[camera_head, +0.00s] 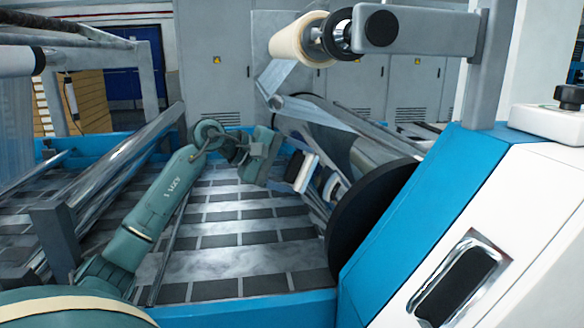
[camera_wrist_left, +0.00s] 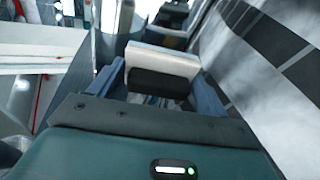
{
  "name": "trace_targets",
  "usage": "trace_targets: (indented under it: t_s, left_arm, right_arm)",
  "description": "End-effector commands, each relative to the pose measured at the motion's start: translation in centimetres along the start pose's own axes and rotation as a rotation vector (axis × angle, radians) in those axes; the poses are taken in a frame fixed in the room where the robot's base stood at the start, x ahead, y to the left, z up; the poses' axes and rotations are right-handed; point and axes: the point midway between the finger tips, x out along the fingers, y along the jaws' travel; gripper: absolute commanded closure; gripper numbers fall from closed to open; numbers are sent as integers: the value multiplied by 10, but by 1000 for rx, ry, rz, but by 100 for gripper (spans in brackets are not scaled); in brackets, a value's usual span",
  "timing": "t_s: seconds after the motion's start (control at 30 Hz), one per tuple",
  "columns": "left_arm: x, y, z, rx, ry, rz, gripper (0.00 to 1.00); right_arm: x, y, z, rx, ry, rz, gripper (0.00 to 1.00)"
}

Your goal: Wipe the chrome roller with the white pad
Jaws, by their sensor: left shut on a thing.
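My left gripper (camera_head: 286,172) reaches in from the left and is shut on the white pad (camera_head: 305,173), which has a black block behind its white face. In the left wrist view the pad (camera_wrist_left: 162,62) sits tilted between the fingers of the gripper (camera_wrist_left: 160,92). A large shiny chrome roller (camera_head: 372,156) lies right of the pad, partly hidden by a black end disc. The pad looks close to its left side, but I cannot tell whether they touch. My right gripper is not in view.
A black disc (camera_head: 372,222) and a blue and white machine housing (camera_head: 500,215) stand at the right. A cream film roll (camera_head: 298,40) hangs above. Another shiny roller (camera_head: 135,155) runs along the left. A grey slatted floor (camera_head: 225,235) lies open between the rollers.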

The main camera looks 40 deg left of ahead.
Motion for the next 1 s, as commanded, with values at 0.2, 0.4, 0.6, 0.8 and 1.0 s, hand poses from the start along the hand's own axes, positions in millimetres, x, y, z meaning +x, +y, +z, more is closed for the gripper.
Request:
trace_targets:
  t_s: [0.2, 0.4, 0.6, 0.8, 1.0]
  left_arm:
    - [4, 0, 1, 0, 0, 1, 46]
    - [8, 0, 1, -1, 0, 1, 46]
    - [12, 0, 2, -1, 0, 0, 46]
    - [16, 0, 3, -1, 1, 1, 46]
    - [18, 0, 4, 0, 1, 1, 46]
  right_arm:
    - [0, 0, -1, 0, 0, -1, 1]
    - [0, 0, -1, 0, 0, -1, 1]
    - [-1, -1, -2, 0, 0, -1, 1]
    - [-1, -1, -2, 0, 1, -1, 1]
    - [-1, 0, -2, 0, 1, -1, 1]
